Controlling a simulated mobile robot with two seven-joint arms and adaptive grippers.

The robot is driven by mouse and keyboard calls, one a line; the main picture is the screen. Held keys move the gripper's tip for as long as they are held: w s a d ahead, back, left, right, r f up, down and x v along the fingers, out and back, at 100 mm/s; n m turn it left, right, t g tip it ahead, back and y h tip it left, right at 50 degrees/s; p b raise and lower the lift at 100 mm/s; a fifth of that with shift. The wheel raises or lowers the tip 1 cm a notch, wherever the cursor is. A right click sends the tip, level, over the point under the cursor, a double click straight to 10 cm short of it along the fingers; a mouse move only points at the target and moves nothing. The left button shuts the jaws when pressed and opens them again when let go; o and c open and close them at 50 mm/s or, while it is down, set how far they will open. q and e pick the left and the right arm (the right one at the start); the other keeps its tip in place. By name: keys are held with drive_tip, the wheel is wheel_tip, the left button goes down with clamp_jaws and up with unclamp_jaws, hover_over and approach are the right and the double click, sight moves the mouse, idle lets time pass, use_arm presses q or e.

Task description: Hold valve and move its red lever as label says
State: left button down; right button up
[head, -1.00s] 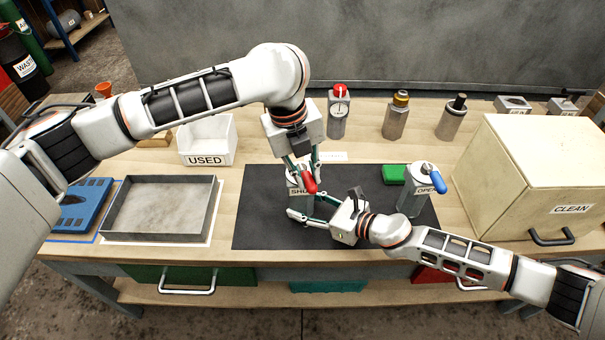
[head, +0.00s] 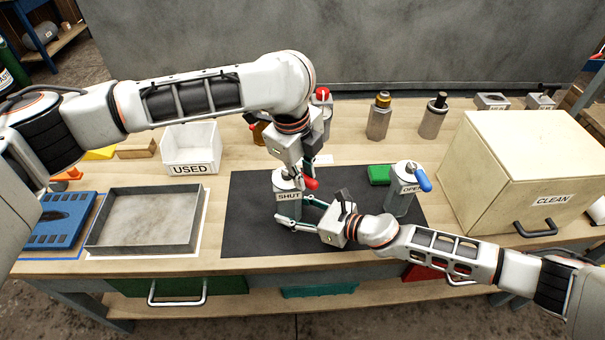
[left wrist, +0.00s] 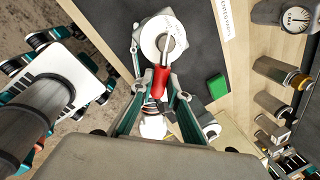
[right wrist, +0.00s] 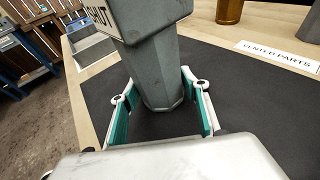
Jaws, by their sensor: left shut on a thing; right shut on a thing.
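The valve (head: 287,208) stands upright on the dark mat (head: 245,225), with a SHUT label on its front face. Its red lever (head: 311,183) points toward the lower right of the head view. My left gripper (head: 299,178) comes down from above and is shut on the red lever (left wrist: 160,82), whose length lies between the fingers in the left wrist view. My right gripper (head: 292,212) reaches in low from the right and is shut on the valve body (right wrist: 158,70). Its fingers lie on both sides of the grey body in the right wrist view.
A blue-levered valve (head: 402,200) labelled OPEN and a green block (head: 379,175) are right of the grippers. A grey tray (head: 196,220), a USED bin (head: 192,168) and a CLEAN box (head: 530,165) flank the mat. Several fittings stand behind.

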idle(0.3)
use_arm(q)
drive_tip(key=c, duration=1.9)
unclamp_jaws()
drive_tip(key=r, duration=0.4)
drive_tip(key=s+a+r, duration=0.1)
drive_tip(key=r, duration=0.7)
drive_tip(key=shift+s+a, duration=0.3)
drive_tip(key=shift+s, duration=0.1)
drive_tip(key=shift+f, duration=0.1)
use_arm(e)
drive_tip(key=o, duration=1.1)
